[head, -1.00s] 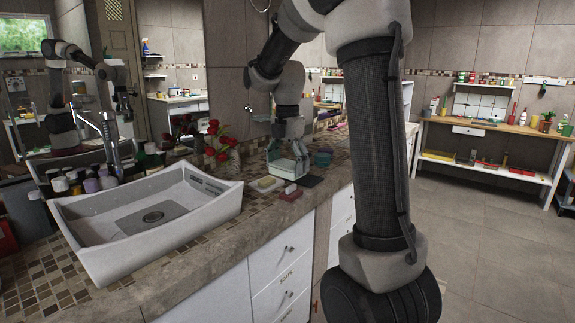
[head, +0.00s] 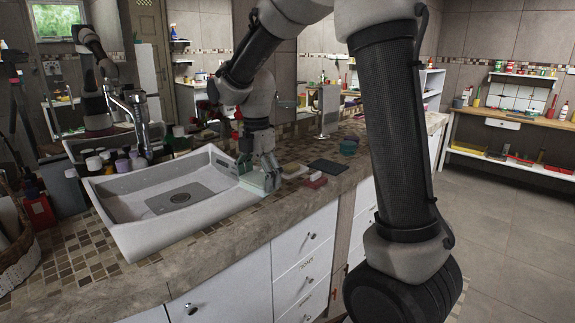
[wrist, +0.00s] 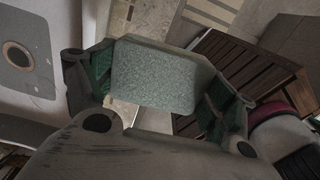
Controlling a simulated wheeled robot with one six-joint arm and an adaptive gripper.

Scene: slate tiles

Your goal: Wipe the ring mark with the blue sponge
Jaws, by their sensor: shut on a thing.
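My gripper (head: 262,178) is at the right rim of the white sink in the head view. It is shut on a block with a speckled blue-green face, which I take to be the blue sponge (wrist: 153,76). In the wrist view the sponge sits between the two green-padded fingers of my gripper (wrist: 150,90). I cannot make out the ring mark in either view. Whether the sponge touches a surface I cannot tell.
The white sink (head: 130,187) lies left of my gripper, with a tap (head: 140,120) and several bottles behind.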

